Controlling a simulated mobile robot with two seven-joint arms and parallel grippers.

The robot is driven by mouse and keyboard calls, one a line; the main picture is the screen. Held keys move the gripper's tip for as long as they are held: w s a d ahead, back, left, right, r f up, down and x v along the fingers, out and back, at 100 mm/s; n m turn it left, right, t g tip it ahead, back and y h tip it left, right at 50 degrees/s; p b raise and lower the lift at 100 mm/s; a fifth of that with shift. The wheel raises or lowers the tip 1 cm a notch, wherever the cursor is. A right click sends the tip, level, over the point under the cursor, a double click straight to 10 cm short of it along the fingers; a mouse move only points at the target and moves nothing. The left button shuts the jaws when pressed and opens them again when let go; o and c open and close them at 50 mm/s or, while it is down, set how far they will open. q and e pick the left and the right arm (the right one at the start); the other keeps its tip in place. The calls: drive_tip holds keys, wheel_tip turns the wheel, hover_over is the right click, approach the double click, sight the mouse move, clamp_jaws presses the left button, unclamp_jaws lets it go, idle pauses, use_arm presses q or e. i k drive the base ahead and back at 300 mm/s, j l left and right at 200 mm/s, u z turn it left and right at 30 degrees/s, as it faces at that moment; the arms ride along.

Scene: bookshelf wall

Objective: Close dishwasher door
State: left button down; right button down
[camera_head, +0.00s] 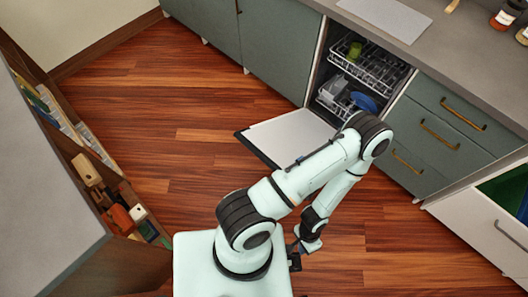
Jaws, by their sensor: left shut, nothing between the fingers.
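The dishwasher (318,62) is built into the counter row, with its door (290,136) folded down and open over the floor. The door's inner face is pale, with a dark edge on the left, and my arm covers part of its lower right side. The upper rack (372,66) holds a green cup (354,50). The lower rack (338,106) holds a blue dish (364,102) and a grey item (333,88). My left gripper (294,262) is small and dark beside my base, below and apart from the door; it is shut and empty. My right gripper is out of view.
Green cabinets (281,45) stand left of the dishwasher, and drawers (435,125) with brass handles stand to the right. A white drawer front (490,232) sits at far right. A bookshelf (110,195) is at left. Wooden floor (170,130) is clear left of the door.

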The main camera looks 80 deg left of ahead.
sight(278, 141)
drive_tip(key=l+u, duration=0.1)
drive_tip(key=u, duration=0.3)
drive_tip(key=l+u, duration=0.15)
drive_tip(key=u, duration=0.3)
drive_tip(key=l+u, duration=0.1)
drive_tip(key=u, duration=0.3)
drive_tip(key=k+l+u, duration=0.1)
drive_tip(key=u, duration=0.3)
